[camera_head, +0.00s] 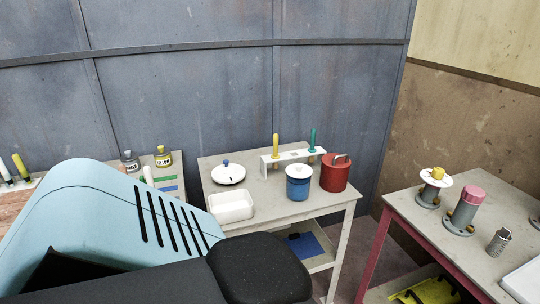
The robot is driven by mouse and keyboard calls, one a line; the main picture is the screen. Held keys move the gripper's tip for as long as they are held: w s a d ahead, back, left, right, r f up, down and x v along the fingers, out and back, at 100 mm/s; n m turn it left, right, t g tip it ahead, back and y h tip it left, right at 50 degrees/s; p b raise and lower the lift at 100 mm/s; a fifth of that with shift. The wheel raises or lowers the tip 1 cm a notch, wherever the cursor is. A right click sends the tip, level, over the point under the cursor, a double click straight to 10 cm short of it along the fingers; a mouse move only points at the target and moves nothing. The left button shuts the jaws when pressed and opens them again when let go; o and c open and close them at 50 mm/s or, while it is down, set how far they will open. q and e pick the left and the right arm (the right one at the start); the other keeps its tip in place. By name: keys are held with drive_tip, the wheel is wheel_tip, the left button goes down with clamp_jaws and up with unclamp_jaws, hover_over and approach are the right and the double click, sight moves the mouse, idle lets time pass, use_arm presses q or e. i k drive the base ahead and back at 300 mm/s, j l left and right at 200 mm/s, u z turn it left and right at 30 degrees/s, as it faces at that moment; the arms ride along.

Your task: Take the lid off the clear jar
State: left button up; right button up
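On the middle table stand a blue container (298,187) with a white top and a red can (335,174) with a handle on top; both look opaque. Neither of my grippers is in view.
A right-hand table (407,208) holds pipe pieces (463,211) and a metal cup (498,242). My body hides the lower left.

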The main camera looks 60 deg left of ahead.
sight(297, 170)
drive_tip(key=u, duration=1.7)
drive_tip(key=i+l+z, duration=0.15)
drive_tip(key=i, duration=1)
